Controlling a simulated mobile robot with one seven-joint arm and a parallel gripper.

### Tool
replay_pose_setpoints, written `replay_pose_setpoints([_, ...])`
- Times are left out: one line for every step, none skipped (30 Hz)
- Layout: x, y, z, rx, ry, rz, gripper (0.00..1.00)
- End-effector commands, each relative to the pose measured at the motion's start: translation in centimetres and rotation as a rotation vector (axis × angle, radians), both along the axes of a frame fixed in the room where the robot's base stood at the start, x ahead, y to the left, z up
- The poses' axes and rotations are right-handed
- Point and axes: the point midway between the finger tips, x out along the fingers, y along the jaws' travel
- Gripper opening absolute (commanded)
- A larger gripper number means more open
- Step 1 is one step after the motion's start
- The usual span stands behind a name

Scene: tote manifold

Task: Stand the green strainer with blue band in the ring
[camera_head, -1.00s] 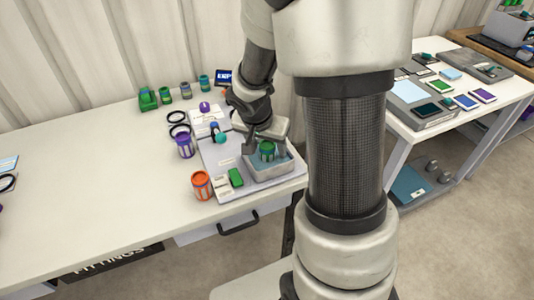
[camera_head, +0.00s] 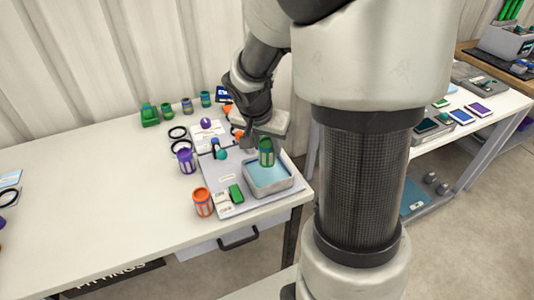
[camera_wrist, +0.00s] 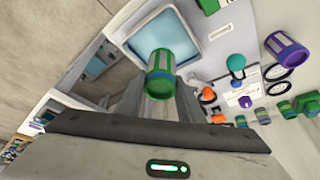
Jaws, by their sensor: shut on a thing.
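The green strainer with blue band (camera_head: 266,152) is held by my gripper (camera_head: 259,141) above the far part of the grey tray with a light blue inside (camera_head: 288,184). In the wrist view the strainer (camera_wrist: 160,72) sits upright between the fingertips (camera_wrist: 160,88), which are shut on it. Two black rings (camera_head: 178,132) lie on the table to the left, behind a purple strainer (camera_head: 186,160). They also show at the right of the wrist view (camera_wrist: 283,72). I cannot tell which ring is meant.
Several green and blue-banded pieces (camera_head: 187,106) line the back. A teal ball on a post (camera_head: 221,154) stands between tray and rings. The table's left part is mostly clear.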

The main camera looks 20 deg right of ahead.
Motion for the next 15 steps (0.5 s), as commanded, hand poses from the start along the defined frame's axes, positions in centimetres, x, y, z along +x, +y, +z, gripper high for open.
replay_pose_setpoints([0.1,0.0,1.2,0.000,-0.003,0.000,0.12])
replay_pose_setpoints([0.1,0.0,1.6,0.000,-0.003,0.000,0.12])
replay_pose_setpoints([0.1,0.0,2.1,-0.001,-0.002,0.001,0.12])
replay_pose_setpoints([0.3,0.1,2.4,0.000,-0.001,0.004,0.12])
replay_pose_setpoints([0.5,0.2,2.7,0.000,-0.002,0.007,0.12])
replay_pose_setpoints([1.1,0.4,3.1,0.000,-0.001,0.017,0.12])
replay_pose_setpoints([1.6,0.6,3.4,0.000,0.001,0.026,0.12])
replay_pose_setpoints([2.3,0.9,3.6,0.001,0.001,0.037,0.12])
replay_pose_setpoints([3.4,1.4,3.9,0.001,0.003,0.055,0.12])
replay_pose_setpoints([4.3,1.9,4.1,0.001,0.004,0.071,0.12])
replay_pose_setpoints([5.4,2.4,4.2,0.001,0.004,0.088,0.12])
replay_pose_setpoints([7.0,3.2,4.4,0.002,0.004,0.116,0.12])
replay_pose_setpoints([8.3,3.9,4.5,0.002,0.005,0.137,0.12])
replay_pose_setpoints([9.6,4.7,4.5,0.002,0.005,0.162,0.12])
replay_pose_setpoints([11.3,5.8,4.5,0.002,0.006,0.192,0.12])
